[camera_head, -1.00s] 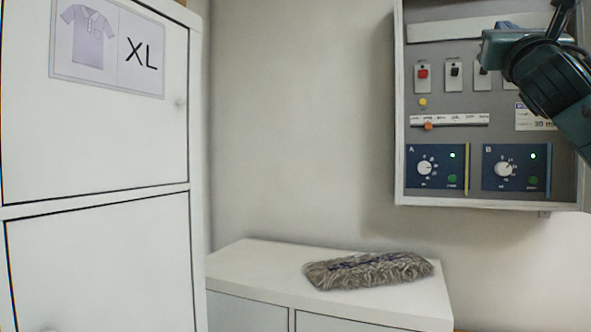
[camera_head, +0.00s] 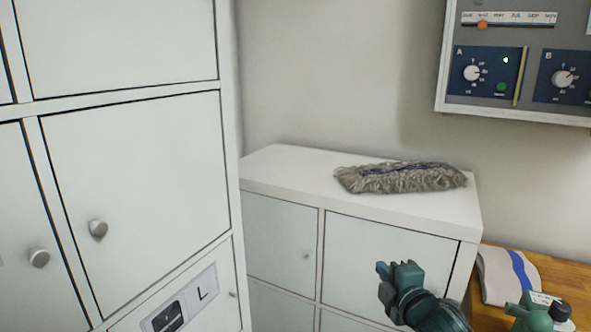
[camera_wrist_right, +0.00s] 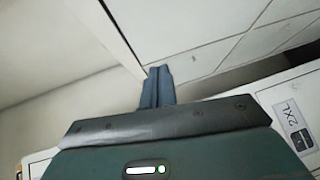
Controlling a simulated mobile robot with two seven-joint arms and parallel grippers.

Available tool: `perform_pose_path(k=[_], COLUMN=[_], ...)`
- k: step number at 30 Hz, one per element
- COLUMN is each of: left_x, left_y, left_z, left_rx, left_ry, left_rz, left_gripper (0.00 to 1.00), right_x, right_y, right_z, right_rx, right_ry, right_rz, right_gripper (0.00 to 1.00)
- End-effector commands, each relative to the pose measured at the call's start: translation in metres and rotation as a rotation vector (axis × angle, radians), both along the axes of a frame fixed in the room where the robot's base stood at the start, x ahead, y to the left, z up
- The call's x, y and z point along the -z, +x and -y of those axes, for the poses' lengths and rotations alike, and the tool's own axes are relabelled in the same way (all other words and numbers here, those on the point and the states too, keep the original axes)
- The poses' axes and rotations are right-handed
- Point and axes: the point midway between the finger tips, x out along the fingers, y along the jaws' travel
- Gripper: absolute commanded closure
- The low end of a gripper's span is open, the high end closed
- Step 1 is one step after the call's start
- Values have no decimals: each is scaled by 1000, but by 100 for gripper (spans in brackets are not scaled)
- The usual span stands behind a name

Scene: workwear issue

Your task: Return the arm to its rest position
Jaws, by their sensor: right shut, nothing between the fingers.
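My right gripper (camera_head: 384,270) is in the lower middle of the head view, in front of the low white cabinet (camera_head: 262,172). Its fingers also show in the right wrist view (camera_wrist_right: 158,78), shut together with nothing between them. The gripper appears clear of the cabinet doors, though the exact gap cannot be told. My left gripper is in neither view.
A grey mop head (camera_head: 400,178) lies on the low cabinet. A tall white locker (camera_head: 140,180) with knobs stands at left. A control panel (camera_head: 487,108) hangs upper right.

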Motion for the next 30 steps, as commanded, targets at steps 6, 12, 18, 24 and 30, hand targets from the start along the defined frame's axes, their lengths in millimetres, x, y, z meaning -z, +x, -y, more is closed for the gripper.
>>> perform_pose_path(k=[6,12,18,24,30], left_x=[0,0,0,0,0], left_y=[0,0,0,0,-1], left_z=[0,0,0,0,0], left_rx=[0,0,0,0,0], left_ry=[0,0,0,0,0], left_rz=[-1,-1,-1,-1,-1], left_gripper=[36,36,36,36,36], right_x=[137,217,253,261,261], right_y=[-105,-214,-291,-313,-313], right_z=[-25,-33,-32,-32,-31], right_rx=[100,312,509,573,573], right_ry=[523,951,1213,1290,1289], right_rz=[-319,-558,-681,-709,-709], right_gripper=[100,100,100,100,100])
